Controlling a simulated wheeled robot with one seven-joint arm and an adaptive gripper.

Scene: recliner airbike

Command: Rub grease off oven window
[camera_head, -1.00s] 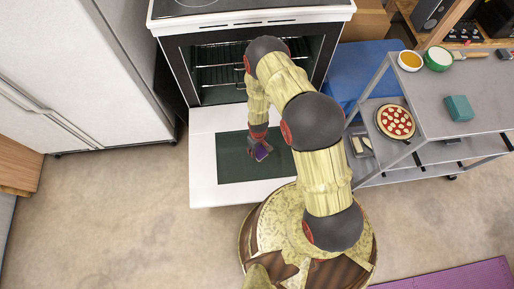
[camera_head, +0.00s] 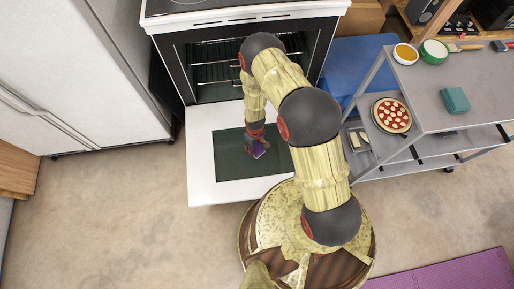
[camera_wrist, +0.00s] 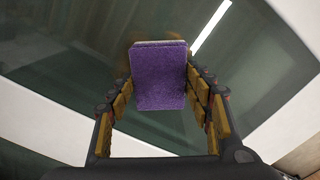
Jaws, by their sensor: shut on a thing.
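The oven (camera_head: 250,22) stands at the top with its white-framed door (camera_head: 199,150) swung down flat. The dark green oven window (camera_head: 232,165) is set in the door. My gripper (camera_head: 258,147) is over the window, toward its upper middle. It is shut on a purple sponge (camera_wrist: 160,78), which sits between the fingers in the wrist view. I cannot tell whether the sponge touches the glass.
A metal cart (camera_head: 437,109) on the right holds a teal block (camera_head: 454,100) and bowls, with a pizza (camera_head: 391,115) on its left side. A blue box (camera_head: 350,62) stands behind it. A white cabinet (camera_head: 75,70) is at the left. Floor before the door is clear at left.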

